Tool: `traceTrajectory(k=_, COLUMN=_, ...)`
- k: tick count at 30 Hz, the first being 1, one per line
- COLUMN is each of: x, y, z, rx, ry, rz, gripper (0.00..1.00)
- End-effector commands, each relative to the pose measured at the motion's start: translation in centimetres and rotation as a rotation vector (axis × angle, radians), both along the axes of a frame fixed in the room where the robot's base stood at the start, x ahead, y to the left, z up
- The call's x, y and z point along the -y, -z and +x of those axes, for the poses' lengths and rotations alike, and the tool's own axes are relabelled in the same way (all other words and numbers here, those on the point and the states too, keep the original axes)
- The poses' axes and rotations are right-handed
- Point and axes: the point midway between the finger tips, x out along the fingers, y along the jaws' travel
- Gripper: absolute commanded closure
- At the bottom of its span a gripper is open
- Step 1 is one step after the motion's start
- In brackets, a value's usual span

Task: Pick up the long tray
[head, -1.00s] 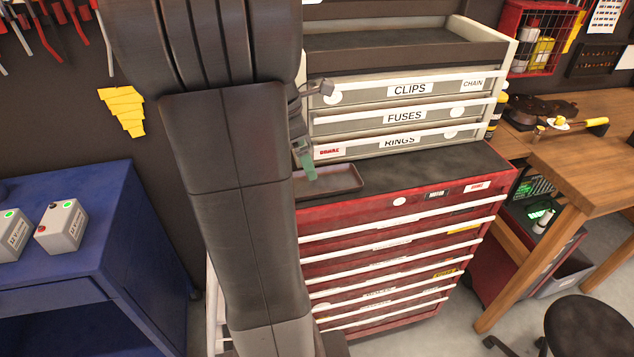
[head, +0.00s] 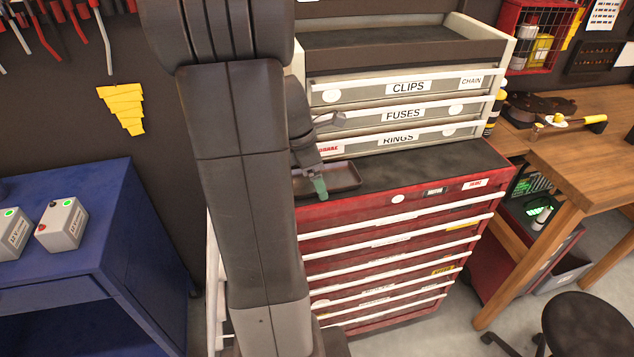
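The long tray (head: 344,177) is a shallow, dark tray with a raised rim. It lies on the black top of the red drawer cabinet, near the left side, in front of the grey drawer unit. Its left part is hidden behind my arm and gripper. My gripper (head: 318,187) points down at the tray's left visible part, with a green fingertip overlapping the tray in the picture. I cannot tell whether it touches the tray. Only one finger shows clearly, so its opening is not visible.
The grey drawer unit (head: 405,115), labelled CLIPS, FUSES and RINGS, stands close behind the tray. The red cabinet's top (head: 430,167) is clear to the right. A blue bench (head: 95,215) stands left, a wooden workbench (head: 560,150) right, and a black stool (head: 590,325) lower right.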

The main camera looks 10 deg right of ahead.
Motion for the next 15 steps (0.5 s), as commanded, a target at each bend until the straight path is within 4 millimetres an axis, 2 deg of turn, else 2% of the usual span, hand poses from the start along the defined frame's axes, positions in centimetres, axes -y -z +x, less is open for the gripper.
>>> traceTrajectory(k=1, x=-0.01, y=-0.02, z=0.01, rx=0.0, ry=0.0, rz=0.0, gripper=0.22)
traceTrajectory(k=5, x=-0.02, y=-0.03, z=0.01, rx=0.0, ry=0.0, rz=0.0, gripper=0.47)
traceTrajectory(k=15, x=-0.01, y=-0.06, z=0.04, rx=0.001, ry=0.0, rz=-0.001, gripper=0.48)
